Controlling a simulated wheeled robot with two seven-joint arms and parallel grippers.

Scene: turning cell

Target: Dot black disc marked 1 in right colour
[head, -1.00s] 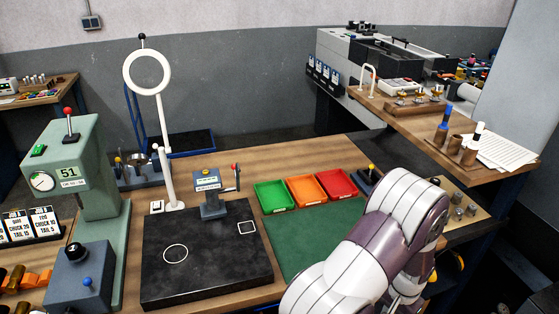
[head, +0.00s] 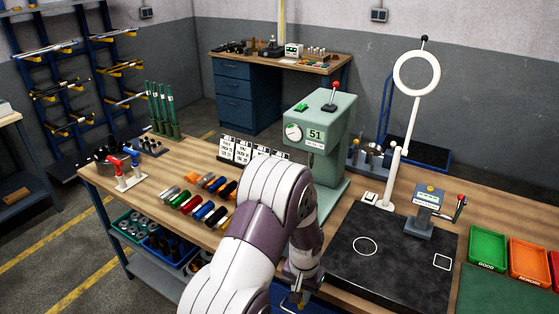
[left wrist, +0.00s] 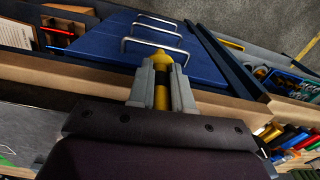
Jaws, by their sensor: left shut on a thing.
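My left gripper (left wrist: 161,85) is shut on a yellow, pen-like thing (left wrist: 160,92) with a tapered tip, in front of blue drawer fronts with metal handles. In the head view my left gripper (head: 299,283) is low, beside the black mat's left edge; its fingertips are hard to make out. I cannot make out a black disc marked 1 in either view. My right gripper is out of view.
A green press (head: 325,135) and a ring lamp (head: 417,73) stand behind my arm and the mat. Coloured cylinders (head: 188,203) lie on the bench at left. Green (head: 488,262) and orange (head: 530,275) trays are at right. In the left wrist view, an open drawer (left wrist: 62,32) holds coloured items.

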